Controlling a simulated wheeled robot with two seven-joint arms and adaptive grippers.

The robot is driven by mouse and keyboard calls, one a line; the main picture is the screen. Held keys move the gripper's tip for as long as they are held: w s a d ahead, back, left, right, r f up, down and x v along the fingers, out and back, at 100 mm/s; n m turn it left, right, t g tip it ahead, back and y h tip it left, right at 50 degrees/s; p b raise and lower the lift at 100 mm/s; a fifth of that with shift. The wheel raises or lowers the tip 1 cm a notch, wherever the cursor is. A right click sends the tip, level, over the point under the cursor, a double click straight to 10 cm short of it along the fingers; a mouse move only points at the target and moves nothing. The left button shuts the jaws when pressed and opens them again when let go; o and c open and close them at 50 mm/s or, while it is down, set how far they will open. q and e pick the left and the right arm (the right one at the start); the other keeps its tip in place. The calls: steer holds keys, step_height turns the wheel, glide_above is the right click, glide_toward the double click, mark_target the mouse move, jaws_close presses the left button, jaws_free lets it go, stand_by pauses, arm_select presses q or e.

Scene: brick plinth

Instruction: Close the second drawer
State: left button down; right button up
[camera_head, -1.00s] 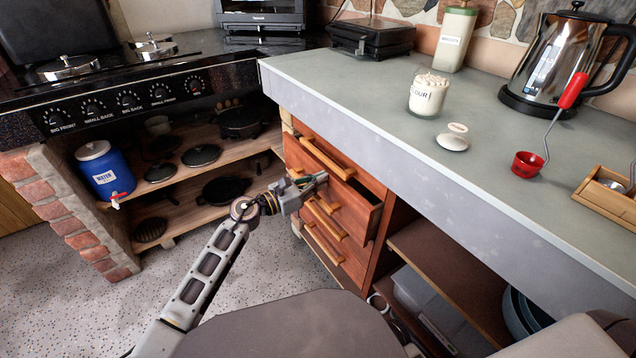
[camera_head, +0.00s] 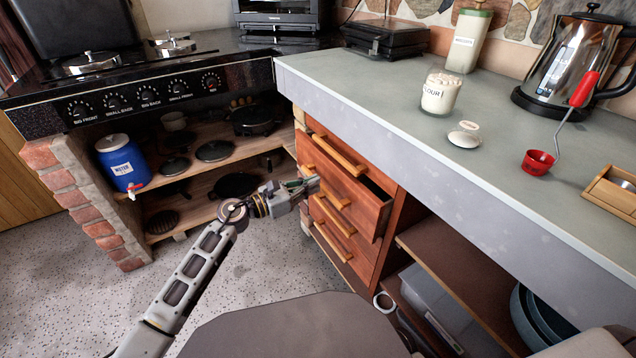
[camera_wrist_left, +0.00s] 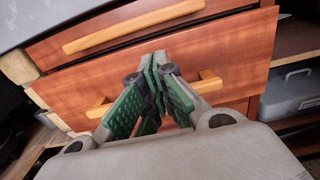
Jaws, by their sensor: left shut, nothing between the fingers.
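The second drawer (camera_head: 357,205) in the wooden drawer stack is pulled part way out, with a dark gap above its front at the right. Its wooden handle (camera_wrist_left: 209,84) crosses its front in the left wrist view, partly hidden behind the fingers. My left gripper (camera_head: 314,184) is at the left part of this drawer front, near its handle. In the left wrist view its green-padded fingers (camera_wrist_left: 155,65) are together with nothing between them, in front of the drawer. I cannot tell whether they touch it. My right gripper does not show.
The top drawer (camera_wrist_left: 150,30) with its long handle is above, and further drawers (camera_head: 340,247) are below. The grey counter (camera_head: 400,105) overhangs the stack. Open shelves (camera_head: 440,250) lie to the right, and a stove shelf with pans (camera_head: 215,150) to the left. The floor at left is clear.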

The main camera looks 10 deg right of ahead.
arm_select(q)
steer(key=p+v, duration=0.1)
steer(key=v, duration=0.6)
steer(key=shift+s+a, duration=0.15)
steer(key=shift+a, duration=0.1)
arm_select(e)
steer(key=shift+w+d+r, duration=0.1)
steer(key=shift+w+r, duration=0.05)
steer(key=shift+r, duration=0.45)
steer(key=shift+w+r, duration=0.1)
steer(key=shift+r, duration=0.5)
